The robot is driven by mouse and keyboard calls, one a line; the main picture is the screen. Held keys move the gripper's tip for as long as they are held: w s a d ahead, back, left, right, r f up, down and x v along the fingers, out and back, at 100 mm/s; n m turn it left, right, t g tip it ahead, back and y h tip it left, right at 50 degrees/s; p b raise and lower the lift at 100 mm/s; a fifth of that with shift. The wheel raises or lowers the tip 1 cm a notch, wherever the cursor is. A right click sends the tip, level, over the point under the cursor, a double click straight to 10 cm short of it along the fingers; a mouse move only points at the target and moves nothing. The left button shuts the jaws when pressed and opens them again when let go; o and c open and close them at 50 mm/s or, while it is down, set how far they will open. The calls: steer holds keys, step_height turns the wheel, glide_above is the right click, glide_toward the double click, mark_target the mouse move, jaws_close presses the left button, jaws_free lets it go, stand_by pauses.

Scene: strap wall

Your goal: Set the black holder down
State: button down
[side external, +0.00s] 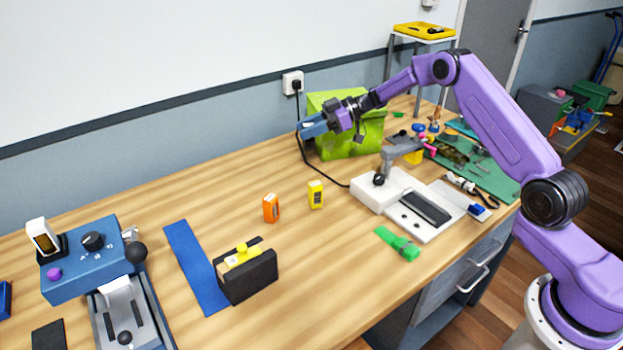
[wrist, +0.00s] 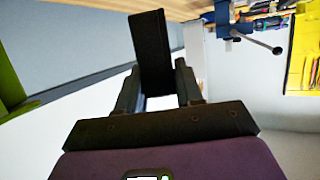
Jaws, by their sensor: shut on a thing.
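My gripper (side external: 312,127) is raised above the table in front of the lime-green bag. In the wrist view its two dark fingers (wrist: 160,88) are shut on a flat black slab (wrist: 152,48), which stands out past the fingertips. In the side view the held slab cannot be made out clearly against the blue-looking gripper end. A black box-like holder (side external: 248,282) stands on the table beside the blue strip, with a yellow piece (side external: 242,255) in its top. I cannot tell how the held slab relates to this holder.
A blue strip (side external: 195,265) lies on the table near a blue press (side external: 80,268). Orange (side external: 271,208) and yellow (side external: 316,194) small blocks stand mid-table. The green bag (side external: 352,140) and a white device (side external: 385,190) with a cord are to the right. Bare wood lies front centre.

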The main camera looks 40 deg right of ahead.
mark_target(311, 146)
steer(key=f, duration=0.4)
steer(key=d+f, duration=0.1)
steer(key=f, duration=0.1)
steer(key=shift+f, duration=2.2)
steer(key=shift+f, duration=0.1)
steer(key=c, duration=0.7)
jaws_free()
steer(key=shift+c, duration=0.2)
